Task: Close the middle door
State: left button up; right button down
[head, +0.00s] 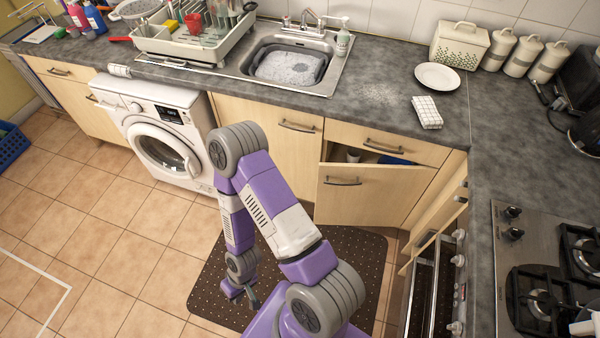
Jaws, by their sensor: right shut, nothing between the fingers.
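The middle door (375,195) is a pale wood cabinet door under a drawer, to the right of the sink cabinet. It stands ajar, and the dark inside shows above its top edge. Its grey bar handle (342,182) is near its upper left corner. My right arm, purple and grey, rises from the bottom and bends down to the left. My right gripper (246,294) hangs low over the dark mat, left of the door and apart from it. It is small in the picture and looks shut and empty. My left gripper is out of view.
A dotted brown mat (345,265) lies in front of the door. The oven (432,285) and hob (545,270) stand to the right. A white washing machine (160,130) is at the left.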

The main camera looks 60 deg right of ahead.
aim_at(347, 194)
jog(key=u, duration=0.05)
jog(key=i, duration=1)
jog(key=z, duration=2.1)
